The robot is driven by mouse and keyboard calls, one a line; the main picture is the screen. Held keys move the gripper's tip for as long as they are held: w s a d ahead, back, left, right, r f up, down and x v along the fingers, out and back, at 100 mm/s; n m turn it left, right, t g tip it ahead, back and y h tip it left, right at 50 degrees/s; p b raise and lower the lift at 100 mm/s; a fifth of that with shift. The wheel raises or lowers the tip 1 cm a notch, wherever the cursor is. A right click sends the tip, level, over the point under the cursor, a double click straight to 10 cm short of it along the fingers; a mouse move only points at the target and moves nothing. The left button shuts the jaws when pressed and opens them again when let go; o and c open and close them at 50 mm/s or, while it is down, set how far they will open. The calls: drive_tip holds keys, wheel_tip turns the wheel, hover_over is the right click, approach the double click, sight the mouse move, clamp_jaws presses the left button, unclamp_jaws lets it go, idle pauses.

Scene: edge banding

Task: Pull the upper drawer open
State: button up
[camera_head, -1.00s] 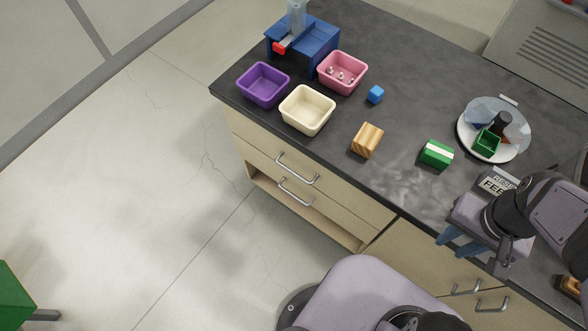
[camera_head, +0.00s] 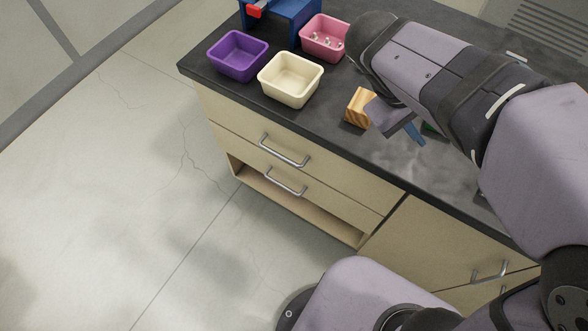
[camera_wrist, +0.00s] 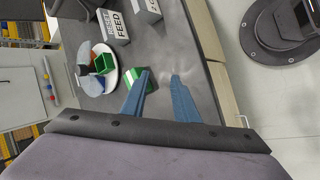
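The upper drawer (camera_head: 235,136) is the top pale wood front under the dark counter in the head view. It looks shut, with a metal bar handle (camera_head: 284,152). A second drawer front with its own handle (camera_head: 285,182) lies just below. My gripper (camera_wrist: 159,75) is open and empty in the wrist view, its two blue fingers apart over the countertop. In the head view, a blue fingertip shows beside the striped wooden block, right of the drawer handle and apart from it. My arm hides much of the right countertop.
Purple (camera_head: 238,56), cream (camera_head: 290,79) and pink (camera_head: 324,38) bins stand on the counter. A striped wooden block (camera_head: 358,107) is near its front edge. A green block (camera_wrist: 137,73) and a plate of items (camera_wrist: 98,70) show in the wrist view. The floor before the drawers is clear.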

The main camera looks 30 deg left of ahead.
drive_tip(key=s+a+n+t+y+b, duration=0.1)
drive_tip(key=s+a+n+t+b, duration=0.2)
drive_tip(key=a, duration=0.6)
drive_tip(key=a+n+t+b, duration=0.2)
drive_tip(key=a+t+b, duration=0.25)
drive_tip(key=a, duration=0.45)
drive_tip(key=s+a+r+n+t+y+b, duration=0.1)
drive_tip(key=s+a+r+t+y+b, duration=0.15)
drive_tip(key=s+a, duration=0.3)
drive_tip(key=s+a+r+n+t+y+b, duration=0.1)
drive_tip(key=s+a+y+b, duration=0.1)
drive_tip(key=s+a+b, duration=0.3)
wheel_tip(320, 180, down, 30)
drive_tip(key=s+p, duration=0.2)
drive_tip(key=w+f, duration=0.1)
drive_tip(key=w, duration=0.6)
drive_tip(key=shift+w+a+f, duration=0.25)
drive_tip(key=shift+w, duration=0.05)
clamp_jaws()
